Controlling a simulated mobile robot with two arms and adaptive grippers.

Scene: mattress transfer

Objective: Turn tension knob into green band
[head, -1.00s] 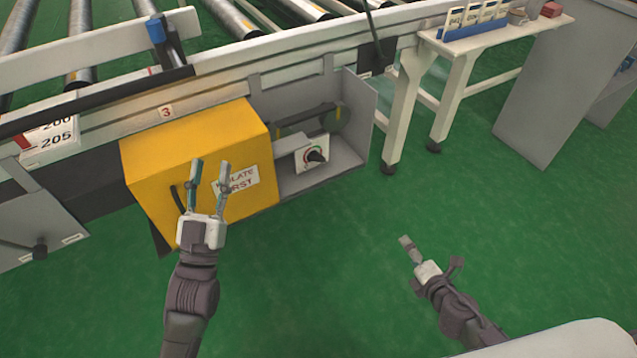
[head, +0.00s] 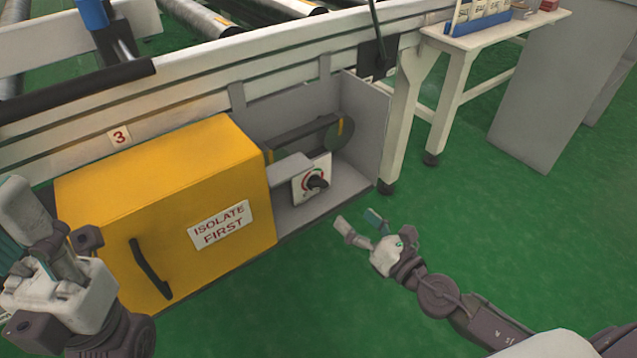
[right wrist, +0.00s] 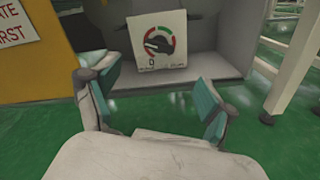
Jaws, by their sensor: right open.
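The tension knob (head: 317,182) is a black knob on a white dial plate in the grey recess beside the yellow cover. In the right wrist view the knob (right wrist: 158,43) sits on a dial with red and green bands; the green band (right wrist: 165,31) is at its upper right. Which band the pointer faces is hard to tell. My right gripper (head: 359,222) is open and empty, in front of and below the dial, apart from it. My left gripper (head: 45,235) is at the left edge in front of the yellow cover; its fingers overlap in view.
The yellow cover (head: 165,190), labelled ISOLATE FIRST, stands left of the recess. A belt on a pulley (head: 335,130) lies above the dial. The grey side panel (head: 365,125) and a white leg (head: 402,120) bound the right. Green floor in front is clear.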

